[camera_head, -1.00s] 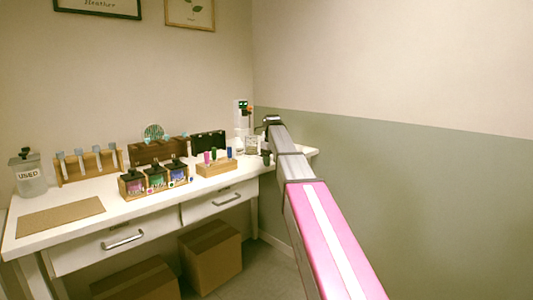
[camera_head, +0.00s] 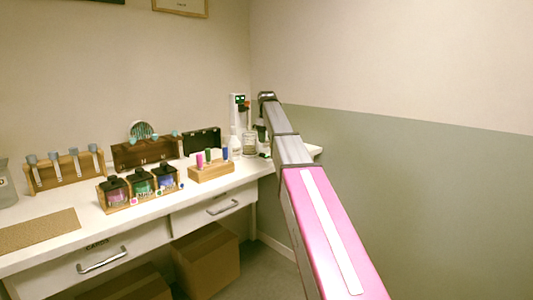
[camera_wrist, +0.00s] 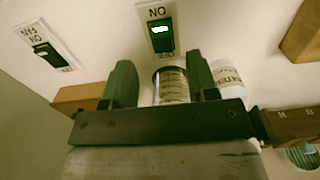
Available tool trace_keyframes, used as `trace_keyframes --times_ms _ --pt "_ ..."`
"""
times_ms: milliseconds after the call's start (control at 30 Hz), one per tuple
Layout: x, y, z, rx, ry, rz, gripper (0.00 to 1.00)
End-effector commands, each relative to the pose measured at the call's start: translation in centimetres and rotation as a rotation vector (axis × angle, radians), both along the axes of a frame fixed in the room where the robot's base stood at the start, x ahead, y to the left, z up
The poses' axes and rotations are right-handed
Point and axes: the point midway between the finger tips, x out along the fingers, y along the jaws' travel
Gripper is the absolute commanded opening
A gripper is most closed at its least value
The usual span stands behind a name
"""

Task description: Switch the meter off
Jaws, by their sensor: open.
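A white upright unit (camera_head: 238,112) with small green lights, which looks like the meter, stands at the back right of the desk. In the wrist view a switch with a lit green window (camera_wrist: 161,34) sits on a white face, with upside-down ON lettering at one end and partly hidden lettering at the other. A second dark switch (camera_wrist: 48,56), labelled FAN, is to its left. My gripper (camera_wrist: 159,65) is open and empty, its two dark fingers apart just below the lit switch and not visibly touching it. In the head view the fingers are mostly hidden by my arm.
A glass jar (camera_wrist: 171,86) shows between and beyond my fingers, with a white labelled bottle (camera_wrist: 228,80) beside it. A wooden block with coloured vials (camera_head: 211,172) and a rack of dark-capped bottles (camera_head: 141,190) stand further left on the desk (camera_head: 50,258).

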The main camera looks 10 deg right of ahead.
Motion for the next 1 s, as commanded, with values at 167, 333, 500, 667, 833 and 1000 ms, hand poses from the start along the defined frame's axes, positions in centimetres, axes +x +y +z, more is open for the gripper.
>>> trace_keyframes --times_ms 167,333,500,667,833,1000 --pt "-0.1 0.0 -3.4 0.000 0.001 0.000 0.53" --pt "-0.1 0.0 -5.8 -0.001 0.001 -0.001 0.53" --pt "0.0 0.0 -7.0 0.000 -0.001 -0.001 0.53" --pt "0.0 0.0 -7.3 0.000 -0.001 -0.001 0.53" --pt "0.0 0.0 -7.3 0.000 -0.001 -0.001 0.53" --pt "0.0 0.0 -7.3 0.000 -0.001 -0.001 0.04"
